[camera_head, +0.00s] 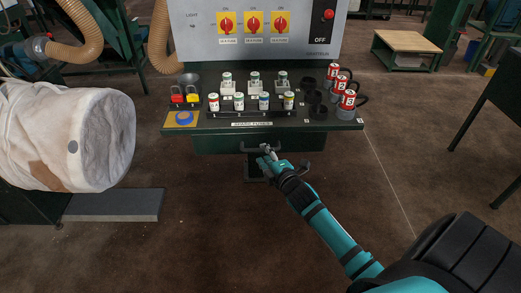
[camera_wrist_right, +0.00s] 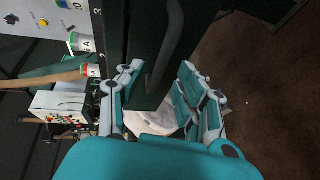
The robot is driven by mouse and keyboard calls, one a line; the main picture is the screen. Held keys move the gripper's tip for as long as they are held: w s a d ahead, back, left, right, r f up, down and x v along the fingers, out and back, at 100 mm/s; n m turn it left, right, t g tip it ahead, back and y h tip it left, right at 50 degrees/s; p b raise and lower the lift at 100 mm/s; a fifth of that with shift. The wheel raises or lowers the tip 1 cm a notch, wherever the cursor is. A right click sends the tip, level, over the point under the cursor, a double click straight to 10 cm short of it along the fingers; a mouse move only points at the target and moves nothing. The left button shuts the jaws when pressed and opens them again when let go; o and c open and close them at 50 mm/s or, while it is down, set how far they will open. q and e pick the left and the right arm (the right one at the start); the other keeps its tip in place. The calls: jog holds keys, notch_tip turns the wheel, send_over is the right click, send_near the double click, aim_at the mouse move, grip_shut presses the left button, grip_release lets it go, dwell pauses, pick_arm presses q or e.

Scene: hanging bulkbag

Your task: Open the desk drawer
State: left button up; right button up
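The desk drawer (camera_head: 218,145) is a dark green front under the control-panel desk (camera_head: 190,129). A dark bar handle (camera_head: 249,150) shows at its front, partly hidden by my right gripper. My right gripper (camera_head: 268,158), teal and grey, is at the handle, with its arm coming from the lower right. In the right wrist view, the fingers (camera_wrist_right: 160,92) stand apart on either side of a dark curved bar, the handle (camera_wrist_right: 172,45). I cannot tell whether they touch it. The drawer looks closed. My left gripper is not in view.
The desk top carries several coloured fuses (camera_head: 238,102), red cylinders (camera_head: 347,100) and a blue button (camera_head: 184,118). The floor in front of the desk is clear.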

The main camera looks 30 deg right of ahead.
aim_at(261, 151)
jog(key=shift+x, duration=1.9)
grip_shut()
